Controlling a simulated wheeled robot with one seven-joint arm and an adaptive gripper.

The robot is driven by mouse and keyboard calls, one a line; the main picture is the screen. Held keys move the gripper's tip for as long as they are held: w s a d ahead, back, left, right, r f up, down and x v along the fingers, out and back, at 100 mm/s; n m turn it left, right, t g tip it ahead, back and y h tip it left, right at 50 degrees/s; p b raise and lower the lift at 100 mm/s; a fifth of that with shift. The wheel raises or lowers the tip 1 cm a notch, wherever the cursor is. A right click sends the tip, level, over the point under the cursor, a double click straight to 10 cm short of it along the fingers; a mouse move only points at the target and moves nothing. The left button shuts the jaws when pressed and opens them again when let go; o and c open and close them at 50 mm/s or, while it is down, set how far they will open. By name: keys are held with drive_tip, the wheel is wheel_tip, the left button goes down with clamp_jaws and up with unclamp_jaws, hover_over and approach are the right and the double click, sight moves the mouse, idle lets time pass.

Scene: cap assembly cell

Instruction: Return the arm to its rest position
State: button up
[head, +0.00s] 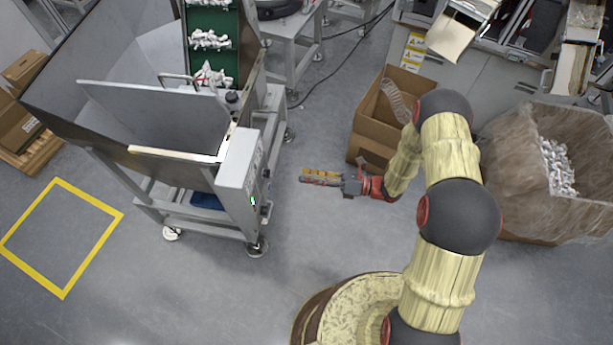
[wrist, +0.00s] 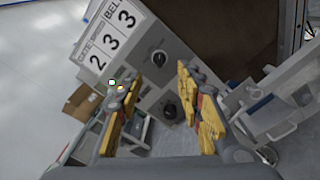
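My gripper (head: 304,176) shows in the head view at the end of my arm, over open floor. It points left toward the grey feeder machine (head: 238,172) and is apart from it. In the wrist view my gripper (wrist: 159,80) has its two yellow-padded fingers spread with a clear gap. Nothing is held between them. The machine's control panel (wrist: 143,62), with dark knobs and the digits 2 3 3, lies beyond the fingers. My arm is bent and reaches up from the lower right of the head view.
A green conveyor (head: 212,20) carries white parts up from the machine's hopper. An open cardboard box (head: 364,125) stands near my forearm. A plastic-lined bin (head: 520,190) of white parts stands right of my arm. A yellow floor square (head: 62,295) is at left.

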idle(0.3)
drive_tip(key=s+f+n+g+h, duration=0.25)
drive_tip(key=s+n+g, duration=0.3)
drive_tip(key=s, duration=0.35)
drive_tip(key=s+d+r+n+g+h, duration=0.35)
drive_tip(key=s+r+n, duration=0.2)
drive_tip(key=n, duration=0.25)
drive_tip(key=s+d+r+n+t+h, duration=0.3)
drive_tip(key=d+r+n+t+h, duration=0.2)
drive_tip(key=d+r+n+h, duration=0.8)
wheel_tip(320, 180, up, 22)
drive_tip(key=s+d+n+t+y, duration=0.1)
drive_tip(key=s+d+n+t, duration=0.1)
drive_tip(key=t, duration=0.4)
drive_tip(key=shift+s+d+t, duration=0.4)
drive_tip(key=shift+d, duration=0.05)
